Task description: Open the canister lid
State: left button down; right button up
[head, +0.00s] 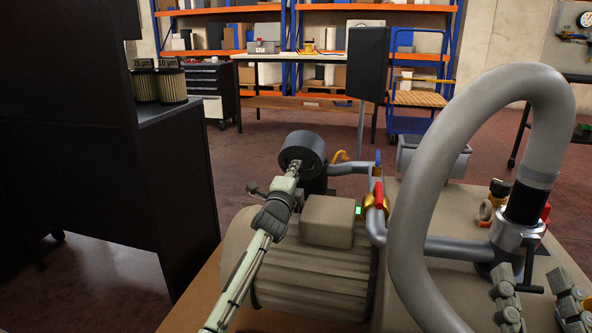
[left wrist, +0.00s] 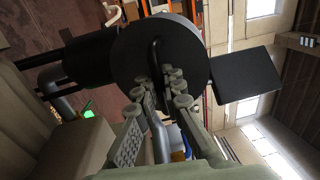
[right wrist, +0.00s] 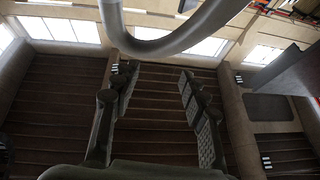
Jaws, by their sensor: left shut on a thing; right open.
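The canister lid (head: 316,147) is a thick black disc in the middle of the head view, its round face turned toward me rather than straight up. The darker canister body (head: 314,184) shows below it. My left gripper (head: 295,168) is shut on the lid's bar handle; in the left wrist view the gripper (left wrist: 160,85) closes around the black handle (left wrist: 155,55) at the face of the lid (left wrist: 128,55). I cannot tell whether the lid touches the body. My right gripper (head: 540,290) is open and empty at the lower right; its fingers also show in the right wrist view (right wrist: 155,90).
A ribbed pump motor (head: 310,275) lies under my left arm. A large grey hose (head: 410,190) loops between the lid and my right gripper. Pipes with a red-handled valve (head: 379,197) stand right of the motor. A dark cabinet (head: 70,200) with filters is at left.

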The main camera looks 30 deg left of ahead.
aim_at(298, 151)
pick_arm(q)
jog(key=r+p, duration=0.1)
jog(key=w+r+p, duration=0.1)
jog(key=shift+a+r, duration=0.15)
jog(key=shift+r, duration=0.15)
jog(key=shift+w+a+r+p, duration=0.2)
jog(key=shift+w+r+p, duration=0.2)
jog(key=shift+w+r, duration=0.55)
pick_arm(e)
notch_tip(298, 151, down, 11)
jog(key=w+d+g+h, duration=0.2)
jog(key=g+h, duration=0.1)
jog(key=g, duration=0.3)
jog(key=shift+w+d, duration=0.25)
jog(key=shift+d, duration=0.1)
pick_arm(q)
jog(key=c, duration=1.9)
grip_release()
jog(key=shift+s, duration=0.1)
